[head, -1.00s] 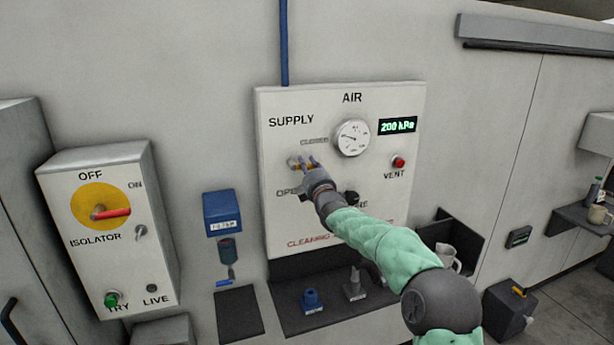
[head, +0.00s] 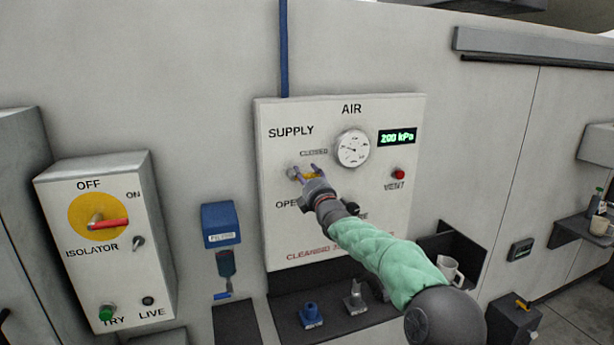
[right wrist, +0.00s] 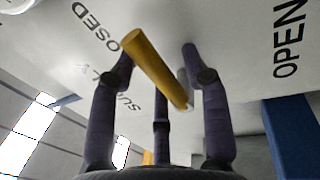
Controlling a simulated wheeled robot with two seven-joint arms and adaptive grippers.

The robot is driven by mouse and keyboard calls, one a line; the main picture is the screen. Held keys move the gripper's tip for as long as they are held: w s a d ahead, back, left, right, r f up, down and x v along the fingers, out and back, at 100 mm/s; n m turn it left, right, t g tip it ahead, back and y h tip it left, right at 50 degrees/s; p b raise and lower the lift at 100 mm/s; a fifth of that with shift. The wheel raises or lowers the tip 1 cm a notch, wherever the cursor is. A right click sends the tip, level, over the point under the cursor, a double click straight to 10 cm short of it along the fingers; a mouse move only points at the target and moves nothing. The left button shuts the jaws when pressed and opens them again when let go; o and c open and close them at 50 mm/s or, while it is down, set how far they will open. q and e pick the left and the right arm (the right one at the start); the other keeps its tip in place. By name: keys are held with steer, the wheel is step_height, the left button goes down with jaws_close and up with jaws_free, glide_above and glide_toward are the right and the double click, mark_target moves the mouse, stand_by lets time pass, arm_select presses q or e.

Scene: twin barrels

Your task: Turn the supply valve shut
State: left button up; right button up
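The supply valve's yellow handle (head: 311,176) is on the white AIR panel (head: 300,240), below the SUPPLY and CLOSED labels and above OPEN. It lies about crosswise in the head view, partly hidden by my right gripper (head: 307,171). In the right wrist view the yellow handle (right wrist: 155,68) slants between the purple fingers of my right gripper (right wrist: 158,62). The fingers are spread, with a gap on the right of the handle. Its near end overlaps the left fingertip in the picture; I cannot tell if they touch. My left gripper is out of view.
The panel has a gauge (head: 352,148), a display (head: 397,136) reading 200 kPa and a red vent button (head: 399,174). An isolator box (head: 105,240) stands left. A dark shelf (head: 375,322) with fittings is below. A mug (head: 448,268) stands right.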

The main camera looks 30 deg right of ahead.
steer(key=shift+s, duration=0.1)
steer(key=v, duration=1.1)
steer(key=shift+s+a, duration=0.15)
steer(key=shift+s, duration=0.2)
steer(key=shift+f, duration=0.15)
